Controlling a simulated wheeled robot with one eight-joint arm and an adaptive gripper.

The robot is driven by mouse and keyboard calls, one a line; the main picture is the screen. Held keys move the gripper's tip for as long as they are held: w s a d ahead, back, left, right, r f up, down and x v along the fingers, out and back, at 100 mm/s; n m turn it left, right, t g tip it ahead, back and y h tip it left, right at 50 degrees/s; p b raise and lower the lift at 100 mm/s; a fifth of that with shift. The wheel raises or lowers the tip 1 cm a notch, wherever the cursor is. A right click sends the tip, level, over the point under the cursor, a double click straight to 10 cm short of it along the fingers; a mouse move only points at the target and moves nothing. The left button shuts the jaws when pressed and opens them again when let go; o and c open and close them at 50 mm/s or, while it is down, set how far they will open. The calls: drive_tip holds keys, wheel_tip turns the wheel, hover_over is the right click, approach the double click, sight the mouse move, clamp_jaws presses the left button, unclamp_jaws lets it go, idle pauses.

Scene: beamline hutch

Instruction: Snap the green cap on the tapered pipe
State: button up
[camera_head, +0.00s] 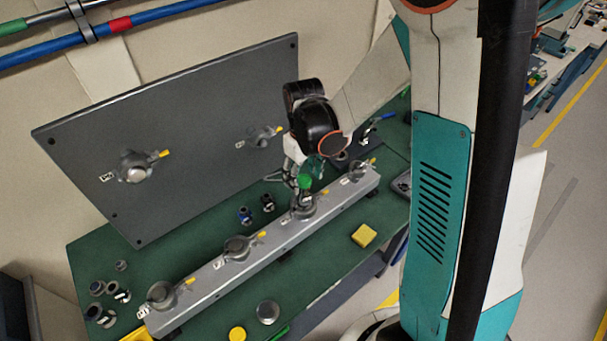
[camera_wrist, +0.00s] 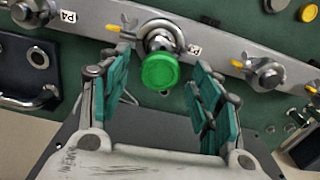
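The green cap (camera_head: 305,182) stands on top of an upright metal pipe (camera_head: 304,201) on the grey rail. It also shows in the wrist view as a round green cap (camera_wrist: 160,72), with the pipe's clamp collar (camera_wrist: 160,36) behind it. Whether the cap is fully seated cannot be told. My gripper (camera_wrist: 161,92) is open. Its green-padded fingers stand on either side of the cap with visible gaps. In the head view my gripper (camera_head: 303,170) is at the cap, partly hidden by my wrist.
The grey rail (camera_head: 270,235) carries several clamped ports with yellow-handled clamps. A tall grey panel (camera_head: 200,110) with similar ports stands behind. Loose fittings lie on the green bench (camera_head: 190,247). A yellow block (camera_head: 364,235) and a silver disc (camera_head: 267,312) lie in front of the rail.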

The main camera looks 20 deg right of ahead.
wheel_tip(320, 180, up, 12)
drive_tip(key=s+f+m+t+b, duration=0.4)
drive_tip(key=s+f+t+b, duration=0.3)
drive_tip(key=s+f+b, duration=0.8)
drive_tip(key=b, duration=0.7)
drive_tip(key=shift+f+b, duration=0.15)
drive_tip(key=shift+b, duration=0.25)
idle(0.4)
